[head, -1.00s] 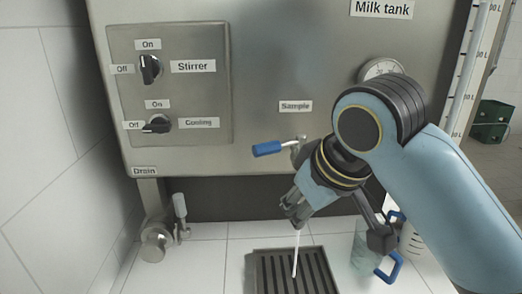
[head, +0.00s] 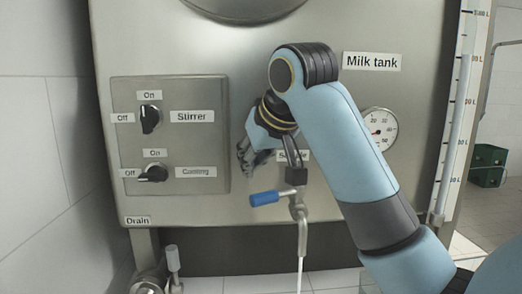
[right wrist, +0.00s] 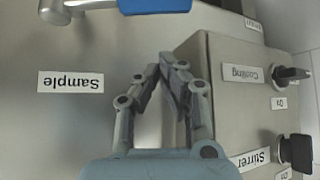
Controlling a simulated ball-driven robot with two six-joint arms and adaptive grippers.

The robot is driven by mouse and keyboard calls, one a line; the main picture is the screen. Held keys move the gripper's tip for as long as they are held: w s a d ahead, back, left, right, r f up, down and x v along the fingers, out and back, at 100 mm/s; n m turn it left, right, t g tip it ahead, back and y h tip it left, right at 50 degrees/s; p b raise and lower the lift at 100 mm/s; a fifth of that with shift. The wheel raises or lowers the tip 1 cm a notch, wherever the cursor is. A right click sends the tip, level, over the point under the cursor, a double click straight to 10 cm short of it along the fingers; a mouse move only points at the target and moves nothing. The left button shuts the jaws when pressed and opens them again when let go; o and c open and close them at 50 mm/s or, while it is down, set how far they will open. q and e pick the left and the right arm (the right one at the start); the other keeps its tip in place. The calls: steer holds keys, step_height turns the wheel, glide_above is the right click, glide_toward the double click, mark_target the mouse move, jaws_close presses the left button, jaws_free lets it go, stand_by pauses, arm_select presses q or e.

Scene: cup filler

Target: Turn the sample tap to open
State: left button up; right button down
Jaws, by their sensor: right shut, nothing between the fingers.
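The sample tap (head: 299,208) sticks out low on the tank front, with its blue handle (head: 265,198) pointing left, roughly level. A thin white stream (head: 302,262) runs down from its spout. My right gripper (head: 244,168) is shut and empty, above and left of the blue handle and apart from it. In the right wrist view the fingertips (right wrist: 166,66) meet in front of the tank front, and the blue handle (right wrist: 155,5) shows at the top edge. The "Sample" label (head: 292,156) is partly hidden by my right gripper. My left gripper is not in view.
The switch panel (head: 205,145) with the Stirrer knob (head: 150,119) and Cooling knob (head: 153,174) lies left of my right gripper. A dial gauge (head: 379,129) is right of my arm. The drain valve (head: 172,262) is at lower left. A green crate (head: 488,166) stands far right.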

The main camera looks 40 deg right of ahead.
mark_target(278, 195)
steer(key=shift+s+a+f+p, duration=0.2)
steer(key=shift+s+f+p, duration=0.7)
steer(key=shift+s+f, duration=0.3)
steer(key=shift+w, duration=0.1)
